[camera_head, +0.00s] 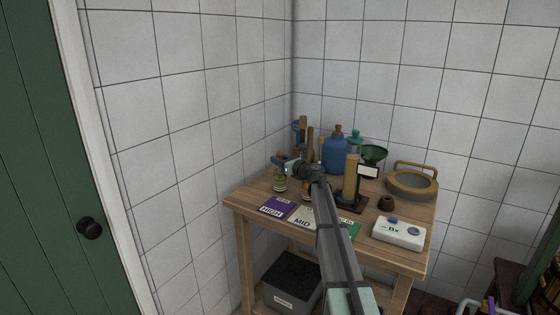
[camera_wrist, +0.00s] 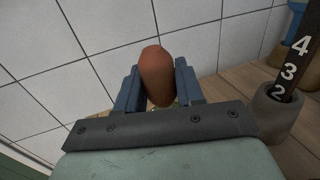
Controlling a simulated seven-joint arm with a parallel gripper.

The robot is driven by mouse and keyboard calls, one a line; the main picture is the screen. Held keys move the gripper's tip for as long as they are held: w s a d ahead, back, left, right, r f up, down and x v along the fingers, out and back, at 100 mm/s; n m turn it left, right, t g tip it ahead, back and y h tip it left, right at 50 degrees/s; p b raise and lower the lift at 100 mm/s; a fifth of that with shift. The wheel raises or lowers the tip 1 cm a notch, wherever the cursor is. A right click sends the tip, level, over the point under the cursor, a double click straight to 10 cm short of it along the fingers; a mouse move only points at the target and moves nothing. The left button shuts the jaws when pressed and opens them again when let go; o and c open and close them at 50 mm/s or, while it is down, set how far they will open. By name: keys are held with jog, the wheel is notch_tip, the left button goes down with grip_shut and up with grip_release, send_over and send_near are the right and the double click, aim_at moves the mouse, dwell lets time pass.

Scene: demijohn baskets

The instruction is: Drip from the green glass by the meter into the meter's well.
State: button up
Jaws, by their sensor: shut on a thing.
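My gripper (camera_head: 283,162) is over the left back part of the table. In the wrist view its blue fingers (camera_wrist: 157,88) are shut on a reddish-brown rounded bulb (camera_wrist: 157,70); what lies below the bulb is mostly hidden. A small greenish glass bottle (camera_head: 280,185) with a pale label stands just below my gripper; I cannot tell whether the held thing reaches into it. The white meter (camera_head: 400,236), marked "Bx", lies at the table's front right, with a round dark well (camera_head: 413,231) and a blue part on top. Which glass is by the meter is unclear, as my arm hides the middle.
Purple "HIGH" (camera_head: 275,207), pale "MID" (camera_head: 302,216) and green (camera_head: 350,230) cards lie along the front. A numbered strip (camera_wrist: 290,70) shows right.

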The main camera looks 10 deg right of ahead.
jog(key=shift+r, duration=0.15)
jog(key=shift+r, duration=3.65)
jog(key=s+f+m+t+h, duration=0.1)
jog(key=s+f+m+h, duration=0.2)
jog(key=s, duration=0.7)
jog(key=s+f+m+t+h, duration=0.15)
jog(key=s+h, duration=0.35)
jog(key=s, duration=0.6)
jog(key=s+d+m+h, duration=0.2)
jog(key=s+d, duration=0.6)
jog(key=d, duration=0.5)
jog(key=s+d+m+h, duration=0.1)
jog(key=s+d+h, duration=0.1)
jog(key=s+d, duration=0.9)
jog(key=s+d+m+h, duration=0.2)
jog(key=s+d, duration=0.2)
jog(key=d, duration=1.2)
jog(key=shift+s+a+r+n+y, duration=0.1)
jog(key=shift+a+r+n+y, duration=0.05)
jog(key=shift+a+n+y, duration=1.05)
jog(key=shift+a+r+n+y, duration=0.1)
jog(key=shift+a+n+y, duration=0.55)
jog(key=shift+a+y, duration=0.55)
